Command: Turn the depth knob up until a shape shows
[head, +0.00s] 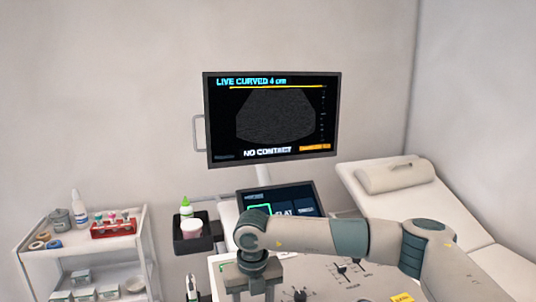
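The monitor (272,117) reads "LIVE CURVED 4 cm" and "NO CONTACT". Its fan-shaped picture is dark grey speckle with no distinct shape in it. The console panel (325,278) fills the bottom middle, with a dark knob (300,295) at the lower edge and sliders (343,270) to its right. I cannot tell which control is the depth knob. My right gripper (251,293) points down over the panel's left part, left of the dark knob. Its fingers stand apart, with no held thing visible; their tips meet the picture's lower edge. My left gripper is not in view.
A touch screen (282,199) stands behind my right wrist, partly covered. A holder tray (194,243) with a cup and bottle sits left of the console. A supply cart (80,262) is at far left, a couch (425,207) at right. My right forearm covers part of the panel.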

